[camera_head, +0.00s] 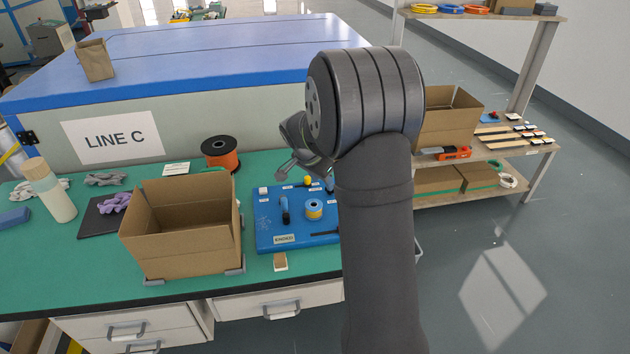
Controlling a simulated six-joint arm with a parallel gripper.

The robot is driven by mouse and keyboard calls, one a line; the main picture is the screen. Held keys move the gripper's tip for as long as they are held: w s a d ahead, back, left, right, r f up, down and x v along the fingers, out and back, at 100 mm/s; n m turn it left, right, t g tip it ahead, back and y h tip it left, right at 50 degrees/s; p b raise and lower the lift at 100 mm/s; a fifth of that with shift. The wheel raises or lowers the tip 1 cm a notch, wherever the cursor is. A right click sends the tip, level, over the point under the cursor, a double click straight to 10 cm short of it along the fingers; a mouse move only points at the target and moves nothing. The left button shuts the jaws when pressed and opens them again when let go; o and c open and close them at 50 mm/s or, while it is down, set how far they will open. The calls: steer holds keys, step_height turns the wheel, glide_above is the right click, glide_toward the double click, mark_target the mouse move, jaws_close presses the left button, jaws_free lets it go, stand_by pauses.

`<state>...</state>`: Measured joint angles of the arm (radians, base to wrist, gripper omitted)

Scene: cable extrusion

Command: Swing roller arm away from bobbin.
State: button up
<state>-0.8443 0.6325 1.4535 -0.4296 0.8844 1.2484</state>
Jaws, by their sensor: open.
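A blue board (265,236) lies on the green bench top, and its right side is hidden behind my arm. A small yellow and blue bobbin (313,209) stands on it. A blue upright part (285,212) stands left of the bobbin. A yellow and black part (307,182) lies behind the bobbin. I cannot tell for sure which part is the roller arm. My gripper (287,168) is open, above the back of the board and apart from the bobbin. My own wrist hides much of it.
An open cardboard box (184,245) stands left of the board. An orange and black spool (220,153) stands behind it. A bottle (55,195) and a dark mat (97,220) with a purple glove are at left. A shelf (480,150) with boxes is at right.

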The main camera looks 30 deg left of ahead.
mark_target(284, 205)
steer(key=shift+c, duration=0.4)
steer(key=shift+f, duration=0.1)
steer(key=c, duration=0.4)
steer(key=shift+f+m, duration=0.2)
steer(key=shift+m, duration=0.2)
steer(key=c, duration=0.3)
steer(key=shift+s+d+f+m+g, duration=0.15)
steer(key=shift+f+m+g, duration=0.25)
steer(key=shift+g, duration=0.3)
jaws_close()
steer(key=s+a+f+m+g+y, duration=0.1)
steer(key=a+f+m+g, duration=0.1)
steer(key=f, duration=0.1)
steer(key=s+a+f+m+g+y, duration=0.1)
steer(key=a+f+m+g, duration=0.1)
steer(key=f, duration=0.1)
steer(key=s+a+f+m+g+y, duration=0.1)
steer(key=a+f+m+g, duration=0.1)
steer(key=f, duration=0.2)
steer(key=shift+s+f+y, duration=0.1)
steer(key=shift+s+y, duration=0.25)
steer(key=shift+y, duration=0.05)
steer(key=shift+a, duration=0.1)
